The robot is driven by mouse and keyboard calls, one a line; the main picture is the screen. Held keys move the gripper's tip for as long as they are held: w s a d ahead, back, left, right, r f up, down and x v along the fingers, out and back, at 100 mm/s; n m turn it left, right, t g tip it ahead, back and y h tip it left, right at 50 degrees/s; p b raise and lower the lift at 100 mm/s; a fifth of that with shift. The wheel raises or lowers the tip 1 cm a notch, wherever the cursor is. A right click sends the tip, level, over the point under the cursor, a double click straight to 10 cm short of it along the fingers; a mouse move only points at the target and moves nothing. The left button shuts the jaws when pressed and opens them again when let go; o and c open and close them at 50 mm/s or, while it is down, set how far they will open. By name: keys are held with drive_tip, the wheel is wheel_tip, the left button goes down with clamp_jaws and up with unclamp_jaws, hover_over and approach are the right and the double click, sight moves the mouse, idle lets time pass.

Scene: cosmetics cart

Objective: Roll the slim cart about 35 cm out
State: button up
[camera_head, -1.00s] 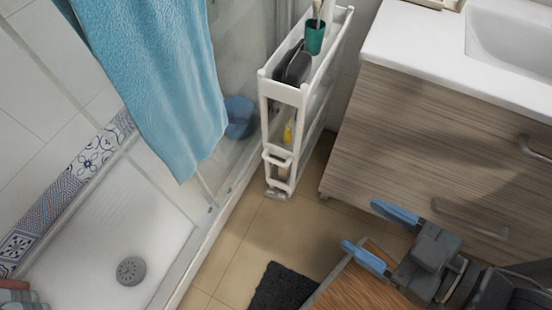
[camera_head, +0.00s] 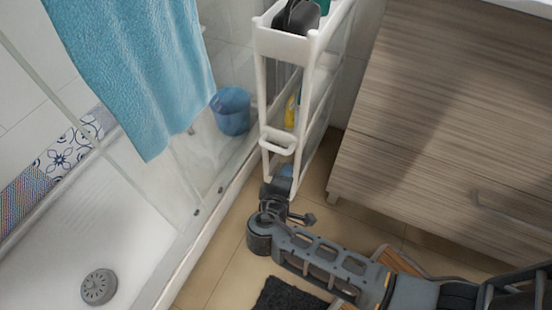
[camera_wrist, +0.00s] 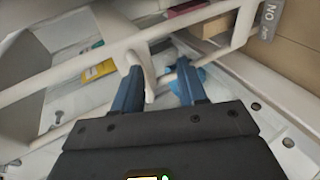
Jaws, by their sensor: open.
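The slim white cart (camera_head: 285,44) stands between the shower and the wooden cabinet, with its narrow front towards me. Its white front handle (camera_head: 277,147) sticks out partway down. My gripper (camera_head: 286,172) is at the cart's front, just below the handle, partly hidden behind my own wrist. In the wrist view my gripper (camera_wrist: 158,66) is open, its two blue fingers pointing at the cart. A white bar (camera_wrist: 148,76), which looks like part of the handle, lies between the fingers, close to the left one. I cannot tell whether they touch. The cart's wheels are hidden.
The wooden cabinet (camera_head: 420,120) stands close on the cart's right. The shower's raised edge (camera_head: 190,248) runs along the left, with a blue towel (camera_head: 135,75) and a blue bucket (camera_head: 231,110). A dark mat (camera_head: 285,295) lies on the floor in front.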

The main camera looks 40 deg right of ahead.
sight(275, 151)
drive_tip(key=w+a+r+m+g+h+b, duration=0.1)
drive_tip(key=w+a+r+h+b, duration=0.15)
drive_tip(key=w, duration=0.35)
drive_tip(key=shift+h, duration=0.45)
drive_tip(key=b+x, duration=0.1)
drive_tip(key=x, duration=0.3)
drive_tip(key=b+x, duration=0.1)
drive_tip(key=x, duration=0.3)
drive_tip(key=shift+s+f, duration=0.2)
drive_tip(key=shift+f, duration=0.05)
clamp_jaws()
